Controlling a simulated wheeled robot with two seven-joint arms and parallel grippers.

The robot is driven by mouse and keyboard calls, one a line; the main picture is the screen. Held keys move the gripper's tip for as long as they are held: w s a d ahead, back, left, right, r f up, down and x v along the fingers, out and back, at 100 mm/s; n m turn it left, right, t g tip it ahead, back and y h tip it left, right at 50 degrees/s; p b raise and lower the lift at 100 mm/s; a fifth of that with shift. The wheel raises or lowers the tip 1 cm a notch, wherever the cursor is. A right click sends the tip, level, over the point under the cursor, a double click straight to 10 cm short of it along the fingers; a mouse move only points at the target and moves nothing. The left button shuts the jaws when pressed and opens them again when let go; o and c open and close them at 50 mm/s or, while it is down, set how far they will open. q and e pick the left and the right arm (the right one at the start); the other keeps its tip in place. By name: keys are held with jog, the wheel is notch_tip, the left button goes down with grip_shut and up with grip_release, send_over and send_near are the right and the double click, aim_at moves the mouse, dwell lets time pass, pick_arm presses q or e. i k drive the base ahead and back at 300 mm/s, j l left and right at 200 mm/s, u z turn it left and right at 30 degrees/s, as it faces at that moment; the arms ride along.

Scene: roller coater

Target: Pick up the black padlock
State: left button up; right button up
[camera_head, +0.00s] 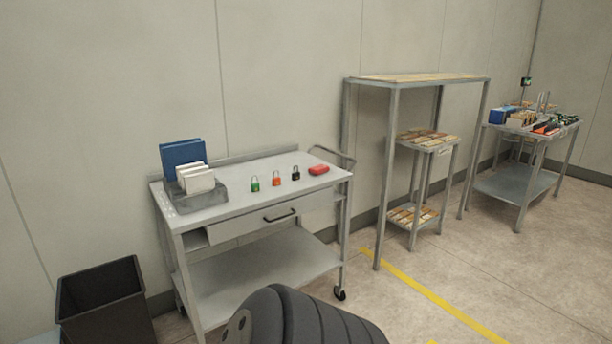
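The black padlock (295,173) stands upright on the top of a grey wheeled cart (237,205). No gripper shows in the head view. A dark ribbed part at the bottom centre appears to be mine.
A grey holder (205,196) with white and blue items stands on the cart's left end. A black bin (103,298) is left of the cart. Metal tables (417,82) stand to the right. The floor beyond the yellow line (440,296) is open.

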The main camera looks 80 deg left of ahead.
aim_at(296, 176)
jog(key=u, duration=2.8)
